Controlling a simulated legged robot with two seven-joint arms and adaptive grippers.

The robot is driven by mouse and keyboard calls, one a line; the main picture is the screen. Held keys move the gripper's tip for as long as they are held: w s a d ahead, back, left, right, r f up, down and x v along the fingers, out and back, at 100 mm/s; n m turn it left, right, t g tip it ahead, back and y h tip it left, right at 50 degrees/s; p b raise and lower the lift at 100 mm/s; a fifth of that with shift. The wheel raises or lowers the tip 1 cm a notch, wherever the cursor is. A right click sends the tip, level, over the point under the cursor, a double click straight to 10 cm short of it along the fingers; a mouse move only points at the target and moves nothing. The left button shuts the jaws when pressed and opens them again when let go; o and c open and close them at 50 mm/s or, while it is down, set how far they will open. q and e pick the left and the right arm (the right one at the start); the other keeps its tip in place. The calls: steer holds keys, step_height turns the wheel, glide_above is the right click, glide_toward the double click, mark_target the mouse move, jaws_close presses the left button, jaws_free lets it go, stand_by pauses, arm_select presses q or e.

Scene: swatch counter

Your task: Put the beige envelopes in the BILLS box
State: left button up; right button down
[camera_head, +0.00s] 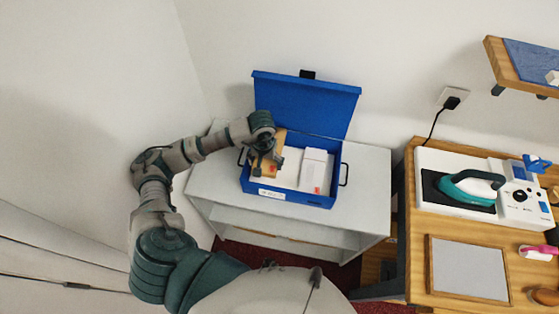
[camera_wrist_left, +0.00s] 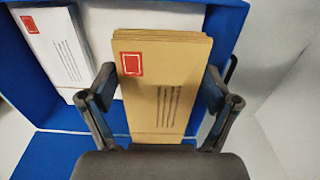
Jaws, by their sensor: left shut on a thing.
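A blue box (camera_head: 318,202) with its lid (camera_head: 307,103) raised stands on a grey cabinet. A small white label (camera_head: 272,194) is on its front; I cannot read it. My left gripper (camera_head: 265,152) is at the left part of the box, shut on a stack of beige envelopes (camera_head: 270,165). In the left wrist view the stack (camera_wrist_left: 160,85) sits between the two fingers, with a red stamp mark and printed lines facing the camera. I cannot tell whether its lower edge touches the box floor. White envelopes (camera_head: 313,168) lie in the right part of the box; they also show in the left wrist view (camera_wrist_left: 60,50).
The grey cabinet top (camera_head: 368,165) is free to the right of the box. A wooden table (camera_head: 415,245) at the right holds an iron (camera_head: 468,187) on a white station and a framed grey panel (camera_head: 468,268). A wall shelf (camera_head: 505,70) is above.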

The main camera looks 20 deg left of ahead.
arm_select(q)
glide_above(271, 180)
steer(key=f, duration=0.5)
steer(key=shift+d, duration=0.25)
steer(key=f, duration=0.1)
steer(key=a+f, duration=0.1)
steer(key=f, duration=0.1)
steer(key=shift+f+p, duration=0.15)
steer(key=shift+p, duration=0.15)
steer(key=shift+a+f, duration=0.2)
steer(key=shift+a, duration=0.2)
steer(key=o, duration=0.9)
steer(key=shift+d+r, duration=0.1)
steer(key=shift+d, duration=0.45)
steer(key=shift+d+r, duration=0.15)
steer(key=shift+r, duration=0.15)
steer(key=r, duration=0.7)
steer(key=a+r+b, duration=0.1)
steer(key=r, duration=0.2)
steer(key=shift+r, duration=0.2)
steer(key=shift+d+r, duration=0.15)
steer(key=shift+r, duration=0.2)
steer(key=shift+d+r, duration=0.15)
arm_select(e)
steer(key=shift+d+f, duration=0.35)
steer(key=shift+d, duration=0.1)
arm_select(q)
steer(key=shift+a, duration=0.25)
